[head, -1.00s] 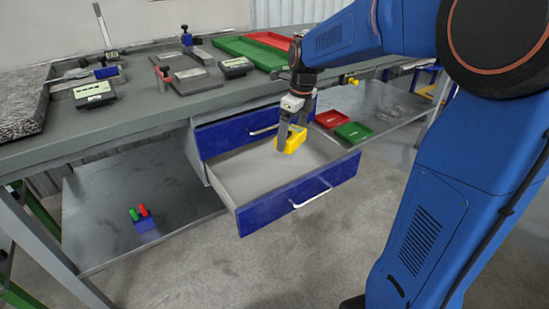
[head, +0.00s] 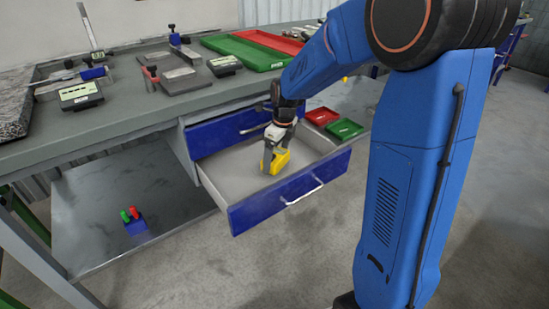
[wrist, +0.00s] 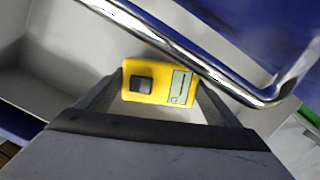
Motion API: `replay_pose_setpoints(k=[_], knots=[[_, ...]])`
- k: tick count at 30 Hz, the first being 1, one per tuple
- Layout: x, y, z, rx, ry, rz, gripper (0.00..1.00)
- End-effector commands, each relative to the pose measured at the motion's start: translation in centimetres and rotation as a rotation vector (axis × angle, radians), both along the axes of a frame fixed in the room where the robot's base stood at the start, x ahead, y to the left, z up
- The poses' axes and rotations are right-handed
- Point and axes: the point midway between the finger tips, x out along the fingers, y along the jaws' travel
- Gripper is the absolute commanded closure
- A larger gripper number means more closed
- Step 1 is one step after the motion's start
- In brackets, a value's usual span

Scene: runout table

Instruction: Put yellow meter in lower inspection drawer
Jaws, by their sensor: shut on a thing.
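The yellow meter (head: 281,160) is held in my gripper (head: 272,155), low inside the open lower drawer. In the wrist view the meter (wrist: 146,84) lies between the two fingers (wrist: 160,92), its small screen and dark button facing the camera. The lower drawer (head: 262,209) is pulled out, with a blue front, a silver handle and a grey interior that is otherwise empty. I cannot tell whether the meter touches the drawer floor.
The blue upper drawer (head: 215,135) is shut just behind my gripper. A silver handle (wrist: 190,52) crosses the wrist view close to the meter. Red (head: 322,116) and green (head: 345,129) trays are on the shelf at right. The workbench top (head: 150,108) carries several instruments.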

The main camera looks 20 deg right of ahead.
Motion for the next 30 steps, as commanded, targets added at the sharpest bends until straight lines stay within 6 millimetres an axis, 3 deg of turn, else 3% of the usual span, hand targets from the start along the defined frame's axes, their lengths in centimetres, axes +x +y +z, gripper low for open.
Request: replay_pose_setpoints(k=[2, 5, 16, 17, 18, 26, 30], knots=[[1.2, 0.4, 0.0, 0.000, 0.000, 0.002, 0.43], [0.9, 0.3, -1.1, 0.000, 0.001, 0.000, 0.43], [0.9, 0.3, -1.4, 0.000, 0.000, 0.000, 0.43], [0.9, 0.3, -1.5, 0.000, 0.000, 0.000, 0.10], [0.9, 0.3, -1.4, 0.000, 0.000, 0.000, 0.00], [0.9, 0.3, -1.3, 0.000, 0.000, 0.000, 0.00], [0.9, 0.2, -0.3, 0.000, -0.003, 0.000, 0.00]])
